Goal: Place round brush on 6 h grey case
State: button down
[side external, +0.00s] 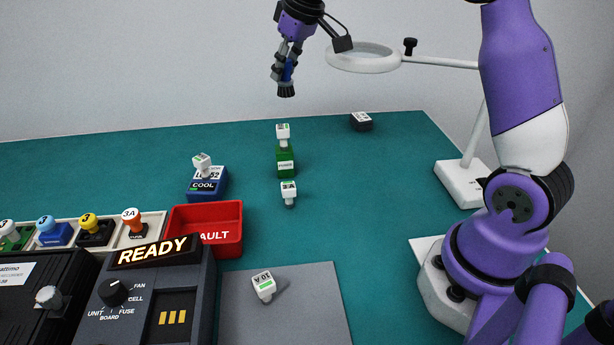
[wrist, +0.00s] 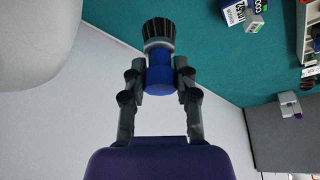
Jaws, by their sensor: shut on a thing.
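The round brush (wrist: 159,47), with a blue handle and dark bristles, is clamped between the fingers of my gripper (wrist: 160,82). It also shows in the side external view (side external: 287,89), bristles down, high above the back of the teal table. My gripper (side external: 286,72) is shut on its blue handle. A small dark grey case (side external: 361,123) with a white label on top sits at the table's back right, apart from the brush. Its label is too small to read, so I cannot tell whether it says 6 h. It is not seen in the wrist view.
A green case (side external: 286,160) and a blue COOL case (side external: 207,188) each carry a white-topped piece. A red bin (side external: 206,222) and a READY console (side external: 155,290) stand at left. A ring lamp (side external: 363,58) hangs right of my gripper. The table's back right is mostly clear.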

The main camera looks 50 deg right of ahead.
jog(key=s+d+m+h, duration=0.1)
jog(key=s+d+m, duration=0.15)
jog(key=d, duration=1.15)
jog(key=m+h, duration=0.1)
jog(key=m, duration=0.2)
send_over(362, 117)
notch_tip(362, 117, down, 3)
notch_tip(362, 117, down, 10)
jog(key=shift+w+d+f, duration=0.1)
jog(key=shift+f, duration=0.1)
jog(key=shift+f, duration=0.1)
jog(key=c, duration=0.6)
grip_release()
jog(key=v, duration=1.2)
jog(key=shift+w, duration=0.2)
